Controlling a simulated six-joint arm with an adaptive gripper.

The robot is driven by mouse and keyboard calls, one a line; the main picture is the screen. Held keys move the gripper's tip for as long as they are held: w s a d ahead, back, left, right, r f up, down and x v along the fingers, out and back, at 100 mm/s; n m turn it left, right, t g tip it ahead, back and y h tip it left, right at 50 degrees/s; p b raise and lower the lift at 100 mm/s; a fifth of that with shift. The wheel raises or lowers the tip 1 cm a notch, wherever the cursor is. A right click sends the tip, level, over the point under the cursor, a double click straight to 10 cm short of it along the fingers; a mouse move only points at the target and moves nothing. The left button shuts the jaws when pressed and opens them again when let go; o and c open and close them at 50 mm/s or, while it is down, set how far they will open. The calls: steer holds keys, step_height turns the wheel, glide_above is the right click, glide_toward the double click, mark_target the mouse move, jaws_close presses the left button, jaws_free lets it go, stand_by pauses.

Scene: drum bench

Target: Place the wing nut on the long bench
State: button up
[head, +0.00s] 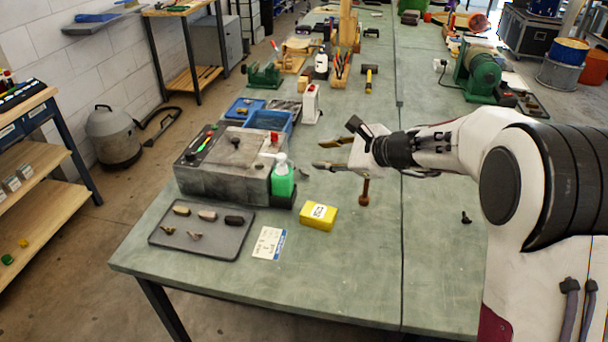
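My gripper (323,155) hangs over the long bench (340,270), to the right of the grey box. Its two fingers are spread apart and I see nothing between them. I cannot pick out the wing nut for sure. Two small brass-coloured pieces, one on the left (168,230) and one on the right (195,236), lie on the dark tray (236,242) at the bench's near left and may be wing nuts. A small dark piece (466,217) stands on the bench at the right, below my arm; its shape is too small to tell.
A grey box (225,182) with a green bottle (283,180) in front stands left of my gripper. A yellow block (318,216), a white card (269,243) and a brown upright peg (365,193) are nearby. The bench's near middle is clear. A green machine (478,72) stands far right.

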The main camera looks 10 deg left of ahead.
steer(key=w+a+f+m+t, duration=0.25)
steer(key=w+f+m, duration=0.25)
steer(key=w+f, duration=0.35)
steer(key=m, duration=0.6)
glide_toward(305, 172)
steer(key=shift+w+a+f+h, duration=0.3)
steer(key=shift+w+a+f, duration=0.25)
steer(key=shift+w+f, duration=0.3)
steer(key=shift+s, duration=0.1)
steer(key=shift+a+t, duration=0.1)
steer(key=shift+t, duration=0.15)
steer(key=shift+x, duration=1.25)
steer(key=shift+a, duration=0.15)
steer(key=shift+w+a+f, duration=0.2)
steer(key=shift+w+a, duration=0.6)
steer(key=shift+a, duration=0.3)
steer(key=shift+x, duration=1.15)
